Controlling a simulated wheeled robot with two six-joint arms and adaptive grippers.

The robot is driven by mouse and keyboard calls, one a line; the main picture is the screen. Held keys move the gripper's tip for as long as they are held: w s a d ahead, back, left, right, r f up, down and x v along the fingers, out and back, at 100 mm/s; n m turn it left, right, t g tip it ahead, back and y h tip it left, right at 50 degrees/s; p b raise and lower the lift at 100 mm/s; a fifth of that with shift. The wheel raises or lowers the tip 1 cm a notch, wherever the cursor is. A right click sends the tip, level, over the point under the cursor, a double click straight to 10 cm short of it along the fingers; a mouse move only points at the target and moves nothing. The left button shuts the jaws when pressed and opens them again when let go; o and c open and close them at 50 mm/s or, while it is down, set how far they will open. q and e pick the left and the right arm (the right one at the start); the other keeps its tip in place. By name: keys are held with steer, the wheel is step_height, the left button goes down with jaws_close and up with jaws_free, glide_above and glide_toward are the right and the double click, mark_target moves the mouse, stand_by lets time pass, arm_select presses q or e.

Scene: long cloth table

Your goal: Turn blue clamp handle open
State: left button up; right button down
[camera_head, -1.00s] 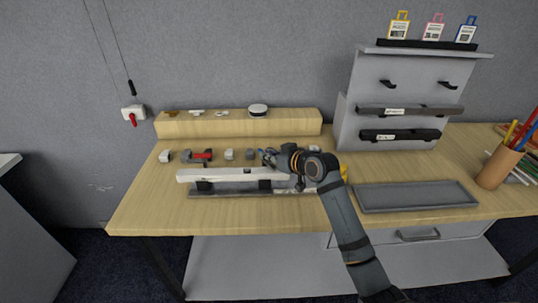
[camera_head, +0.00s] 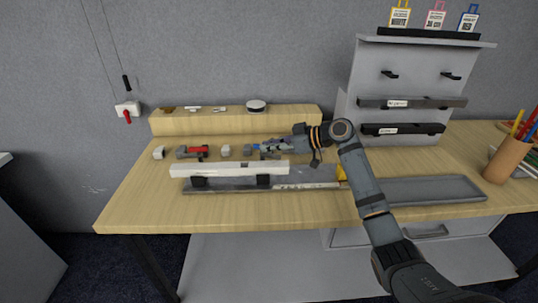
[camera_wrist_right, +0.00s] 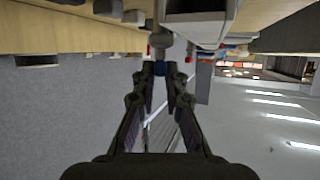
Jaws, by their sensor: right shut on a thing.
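The blue clamp handle (camera_head: 262,147) is at the back of the long table, in line with the red clamp (camera_head: 196,150). My right gripper (camera_head: 268,147) comes in from the right and covers much of the blue clamp. In the right wrist view the right gripper (camera_wrist_right: 160,72) has its fingertips closed on the small blue handle (camera_wrist_right: 159,66), beneath a grey rounded part. How far the handle is turned cannot be told. My left gripper is not in view.
A white bar (camera_head: 225,170) on dark supports lies in front of the clamps. A wooden ledge (camera_head: 220,123) runs behind them. A grey tray (camera_head: 435,189) lies at the right, with a pencil cup (camera_head: 508,160) beyond it.

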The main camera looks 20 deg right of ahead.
steer(key=shift+w+d+n+g+y+b, duration=0.1)
steer(key=shift+w+n+g+y+b, duration=0.15)
steer(key=shift+n+g+y+b, duration=0.65)
steer(key=shift+w+d+n+g+y+b, duration=0.15)
steer(key=shift+n+g+b, duration=0.45)
steer(key=shift+n+g, duration=0.7)
steer(key=shift+w+g, duration=0.1)
steer(key=shift+g, duration=0.2)
steer(key=c, duration=1.4)
jaws_free()
steer(key=v, duration=1.2)
steer(key=shift+f, duration=0.1)
